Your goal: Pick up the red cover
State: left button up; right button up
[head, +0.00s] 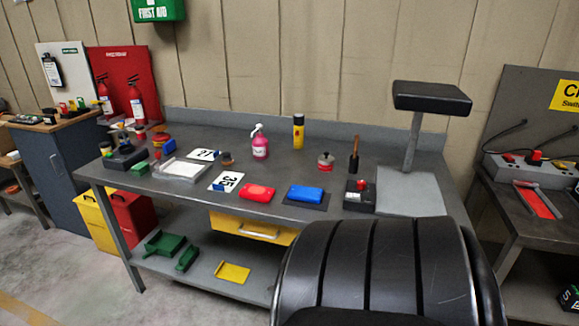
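A flat red piece with rounded edges (257,193), which looks like the red cover, lies near the front edge of the grey workbench (290,214). A similar blue piece (305,194) lies just to its right on a dark mat, with a small gap between them. A white card marked 35 (226,181) lies just left of the red piece. Neither of my grippers is in view. The red piece is fully visible, with nothing on top of it.
A dark box (358,196) and a black-topped stand (431,98) are at right. A white tray (181,170) is left. Bare bench lies behind the red piece.

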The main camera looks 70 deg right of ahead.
aim_at(264, 194)
jog(key=z, duration=1.45)
jog(key=i+z, duration=0.2)
jog(key=z, duration=0.3)
jog(key=i+j+z, duration=0.1)
jog(key=z, duration=0.35)
jog(key=i+j, duration=0.05)
jog(key=i, duration=0.05)
